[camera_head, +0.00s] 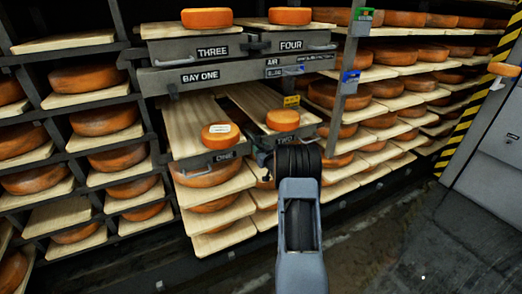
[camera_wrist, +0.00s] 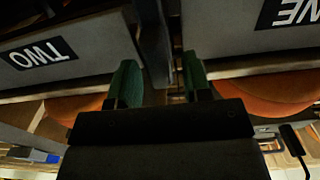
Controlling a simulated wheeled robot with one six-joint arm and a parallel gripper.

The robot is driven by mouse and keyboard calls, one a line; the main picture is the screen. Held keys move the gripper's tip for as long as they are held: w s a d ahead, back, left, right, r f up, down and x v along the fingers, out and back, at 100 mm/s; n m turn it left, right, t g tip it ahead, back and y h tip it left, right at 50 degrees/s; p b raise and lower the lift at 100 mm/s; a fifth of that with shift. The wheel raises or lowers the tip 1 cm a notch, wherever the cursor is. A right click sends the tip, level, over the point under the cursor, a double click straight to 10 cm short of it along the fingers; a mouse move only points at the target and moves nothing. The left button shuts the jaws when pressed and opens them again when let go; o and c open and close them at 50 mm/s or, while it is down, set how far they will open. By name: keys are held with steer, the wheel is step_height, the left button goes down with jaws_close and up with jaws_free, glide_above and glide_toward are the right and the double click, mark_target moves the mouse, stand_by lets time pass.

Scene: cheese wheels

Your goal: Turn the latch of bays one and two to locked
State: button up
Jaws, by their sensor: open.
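The bay fronts marked ONE (camera_head: 225,155) and TWO (camera_head: 285,140) sit side by side at the middle of the head view, below the beam marked BAY ONE. In the wrist view their labels appear upside down, TWO (camera_wrist: 37,53) at left and ONE (camera_wrist: 290,12) at right. My gripper (camera_wrist: 162,84) is open, its two green fingertips apart at the gap between the two fronts. A narrow dark upright strip (camera_wrist: 153,40) shows between the fingers. I cannot tell whether it is a latch or which way any latch is turned. My wrist hides part of this area in the head view.
A small cheese (camera_head: 220,135) rests on the board above ONE, another (camera_head: 283,119) above TWO. Fronts THREE (camera_head: 212,51) and FOUR (camera_head: 290,45) are above. Racks of cheese wheels stand on both sides. The floor (camera_head: 400,240) at right is clear.

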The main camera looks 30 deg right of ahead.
jaws_close()
steer(key=shift+m, duration=0.3)
steer(key=m, duration=0.2)
steer(key=m+p, duration=0.1)
steer(key=m, duration=0.1)
steer(key=shift+d, duration=0.25)
steer(key=m, duration=0.2)
steer(key=m+p, duration=0.1)
steer(key=m, duration=0.1)
steer(key=shift+s+d+f+m, duration=0.1)
steer(key=shift+d+f+m, duration=0.1)
steer(key=shift+m, duration=0.1)
steer(key=m, duration=0.2)
steer(key=m+p, duration=0.1)
steer(key=m, duration=0.1)
steer(key=shift+d+f, duration=0.15)
steer(key=shift+f, duration=0.05)
steer(key=shift+f+m+p, duration=0.15)
steer(key=shift+m+p, duration=0.15)
steer(key=shift+m, duration=0.8)
steer(key=shift+f+m+p, duration=0.1)
steer(key=shift+m+p, duration=0.2)
steer(key=shift+m, duration=1.1)
